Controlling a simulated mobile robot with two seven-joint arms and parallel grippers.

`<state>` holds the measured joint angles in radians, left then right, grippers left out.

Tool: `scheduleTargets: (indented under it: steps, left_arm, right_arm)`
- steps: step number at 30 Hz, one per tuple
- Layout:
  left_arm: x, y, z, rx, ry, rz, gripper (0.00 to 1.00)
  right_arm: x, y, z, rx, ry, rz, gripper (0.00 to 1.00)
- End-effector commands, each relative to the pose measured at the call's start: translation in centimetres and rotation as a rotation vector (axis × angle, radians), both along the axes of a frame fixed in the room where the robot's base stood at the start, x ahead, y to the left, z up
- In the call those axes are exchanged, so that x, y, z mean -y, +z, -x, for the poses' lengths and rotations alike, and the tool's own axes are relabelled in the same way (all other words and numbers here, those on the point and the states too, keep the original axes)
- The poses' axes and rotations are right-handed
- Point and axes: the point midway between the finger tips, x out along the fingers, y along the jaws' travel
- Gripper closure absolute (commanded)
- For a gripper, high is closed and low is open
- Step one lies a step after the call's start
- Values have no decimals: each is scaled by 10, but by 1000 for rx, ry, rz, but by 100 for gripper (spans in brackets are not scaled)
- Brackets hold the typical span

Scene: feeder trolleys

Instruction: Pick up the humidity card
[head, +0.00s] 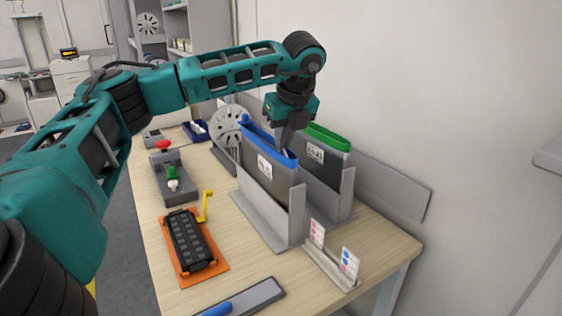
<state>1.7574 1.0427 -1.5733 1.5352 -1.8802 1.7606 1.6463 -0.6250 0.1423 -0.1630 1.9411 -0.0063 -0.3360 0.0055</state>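Two small white cards with coloured dots stand upright in a grey holder (328,268) at the table's front right. The rear card (317,232) has pinkish dots. Either may be a humidity card; the print is too small to read. My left gripper (286,140) points down at the mouth of a grey bag with a blue rim (266,178), behind and to the left of the cards and apart from them. Its fingertips are partly hidden, so its opening and any held item are unclear. My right gripper is out of view.
A green-rimmed bag (322,158) stands in a grey stand beside the blue-rimmed one. A white reel (229,125) is behind. An orange tray with a black part (190,243), a grey fixture (173,180) and a flat grey tool (244,300) lie left. A wall closes the right side.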

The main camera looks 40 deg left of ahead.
Motion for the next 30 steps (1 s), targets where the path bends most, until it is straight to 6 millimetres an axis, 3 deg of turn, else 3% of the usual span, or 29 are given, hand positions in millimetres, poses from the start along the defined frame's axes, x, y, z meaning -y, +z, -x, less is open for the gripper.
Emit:
scheduleTargets:
  steps: [11, 17, 23, 30]
  left_arm:
    - [0, 1, 0, 1, 0, 0, 100]
    - [0, 15, -1, 3, -1, 0, 100]
    - [1, 51, -1, 5, 0, 1, 100]
    - [1, 114, -1, 5, 0, 2, 100]
  right_arm:
    - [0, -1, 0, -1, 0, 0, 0]
    - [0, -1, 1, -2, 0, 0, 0]
    - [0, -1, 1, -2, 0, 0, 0]
    - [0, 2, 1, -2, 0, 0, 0]
